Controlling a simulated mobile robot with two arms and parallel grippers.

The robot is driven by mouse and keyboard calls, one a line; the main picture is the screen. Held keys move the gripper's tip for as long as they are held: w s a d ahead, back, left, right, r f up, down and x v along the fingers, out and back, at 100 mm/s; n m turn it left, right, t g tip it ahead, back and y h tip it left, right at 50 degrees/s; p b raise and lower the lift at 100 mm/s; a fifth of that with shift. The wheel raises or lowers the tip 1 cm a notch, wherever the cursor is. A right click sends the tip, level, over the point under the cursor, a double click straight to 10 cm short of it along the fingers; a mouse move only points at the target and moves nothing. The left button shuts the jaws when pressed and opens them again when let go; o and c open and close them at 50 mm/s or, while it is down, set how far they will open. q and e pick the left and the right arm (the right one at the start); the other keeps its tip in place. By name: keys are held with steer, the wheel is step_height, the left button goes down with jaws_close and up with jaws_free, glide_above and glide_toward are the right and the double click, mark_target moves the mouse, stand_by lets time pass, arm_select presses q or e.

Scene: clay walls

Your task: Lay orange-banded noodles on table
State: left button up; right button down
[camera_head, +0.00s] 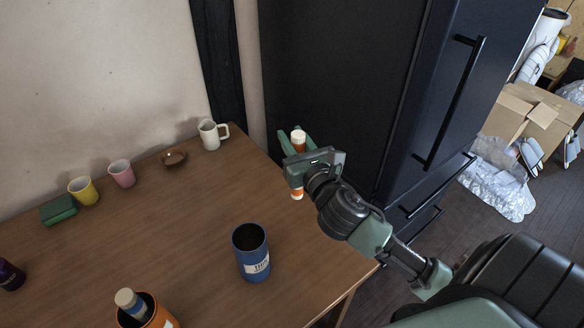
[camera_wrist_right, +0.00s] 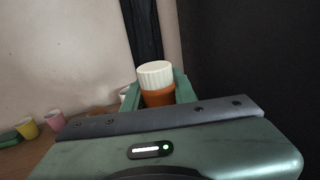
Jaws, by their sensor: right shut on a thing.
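The orange-banded noodles (camera_head: 298,138) are a white and orange cylinder held upright in my right gripper (camera_head: 297,150), near the table's right edge. My right gripper is shut on them, and its body hides their middle. In the right wrist view the noodles (camera_wrist_right: 156,84) show a ribbed white top over an orange band, between the green fingers (camera_wrist_right: 158,92). The table (camera_head: 190,220) is brown wood. I cannot tell whether the noodles touch it. My left gripper is not in view.
A blue canister (camera_head: 251,262) stands open on the table. An orange canister (camera_head: 163,315) holds a blue-and-white item (camera_head: 130,302). A white mug (camera_head: 210,136), brown bowl (camera_head: 173,159), pink cup (camera_head: 121,174), yellow cup (camera_head: 83,191) and green block (camera_head: 58,209) line the wall. A dark fridge (camera_head: 345,80) stands behind my right gripper.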

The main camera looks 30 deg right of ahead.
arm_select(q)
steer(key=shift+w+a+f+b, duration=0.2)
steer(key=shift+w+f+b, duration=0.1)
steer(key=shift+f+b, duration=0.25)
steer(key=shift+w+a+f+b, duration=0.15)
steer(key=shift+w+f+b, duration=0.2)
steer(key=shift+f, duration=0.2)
arm_select(e)
step_height(320, 180, down, 7)
steer(key=shift+f, duration=0.2)
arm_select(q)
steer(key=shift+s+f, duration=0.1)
arm_select(e)
steer(key=c, duration=1.1)
jaws_free()
steer(key=shift+f, duration=0.15)
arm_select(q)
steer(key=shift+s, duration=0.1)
arm_select(e)
steer(key=shift+d, duration=0.1)
